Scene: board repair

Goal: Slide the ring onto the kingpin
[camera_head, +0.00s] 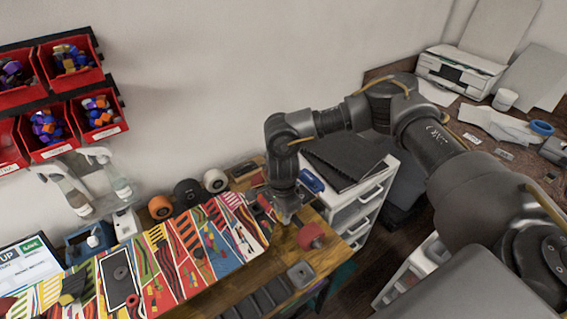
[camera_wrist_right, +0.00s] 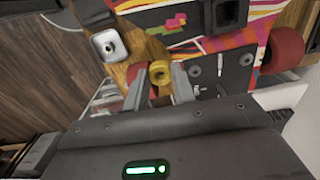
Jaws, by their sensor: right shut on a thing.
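My right gripper (camera_head: 288,216) reaches down over the right end of the patterned board (camera_head: 222,238) on the bench. In the right wrist view its two fingers (camera_wrist_right: 160,82) are shut on a small yellow ring (camera_wrist_right: 160,71). The ring is close to a dark bolted plate (camera_wrist_right: 222,70) and the red wheels (camera_wrist_right: 285,48). A red wheel also shows beside the gripper in the head view (camera_head: 311,237). I cannot make out the kingpin; the fingers and ring may hide it. I cannot tell whether the ring touches anything below. My left gripper is not in view.
A grey square metal part (camera_head: 300,273) lies near the bench's front edge; it also shows in the wrist view (camera_wrist_right: 109,46). Loose wheels (camera_head: 187,191) stand behind the board. A white drawer unit (camera_head: 362,200) is right of the bench. Red bins (camera_head: 100,113) hang on the wall.

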